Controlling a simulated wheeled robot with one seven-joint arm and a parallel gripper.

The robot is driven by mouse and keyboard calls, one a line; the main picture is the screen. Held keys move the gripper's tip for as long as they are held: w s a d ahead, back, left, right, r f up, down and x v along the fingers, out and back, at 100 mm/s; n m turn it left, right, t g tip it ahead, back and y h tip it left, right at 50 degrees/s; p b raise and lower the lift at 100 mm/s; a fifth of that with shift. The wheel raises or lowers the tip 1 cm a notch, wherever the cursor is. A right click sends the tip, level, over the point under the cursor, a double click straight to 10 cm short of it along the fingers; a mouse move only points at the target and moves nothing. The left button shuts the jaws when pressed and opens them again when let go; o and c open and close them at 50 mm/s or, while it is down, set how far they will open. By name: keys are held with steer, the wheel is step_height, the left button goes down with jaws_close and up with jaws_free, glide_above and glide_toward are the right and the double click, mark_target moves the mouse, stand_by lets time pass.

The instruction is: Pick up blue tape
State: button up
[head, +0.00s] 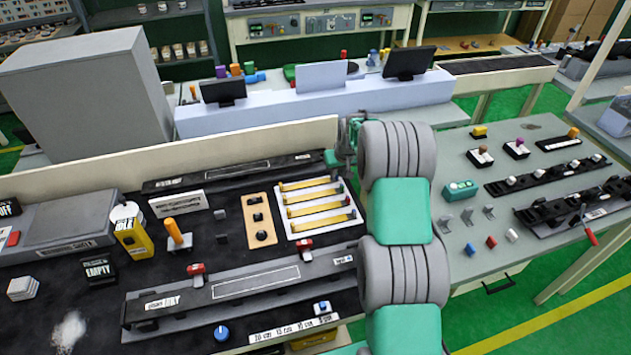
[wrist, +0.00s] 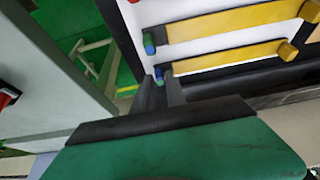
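A white tray (head: 318,186) holds several yellow strips with small coloured end pieces. In the wrist view, a small blue piece (wrist: 162,70) sits at the end of one yellow strip (wrist: 240,56); I cannot tell for sure that it is the blue tape. Another blue-green piece (wrist: 149,43) ends the strip above. My gripper (wrist: 160,82) has its dark fingers close together, with their tips right by the lower blue piece. Whether they hold it is unclear. In the head view my gripper (head: 340,158) is at the tray's upper right, partly hidden by my arm.
Left of the tray are an orange plate (head: 260,220), an orange-handled tool (head: 177,236) and a yellow box (head: 131,238). A long grey rail (head: 240,288) lies in front.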

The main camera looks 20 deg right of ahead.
steer(key=shift+c, duration=0.6)
jaws_close()
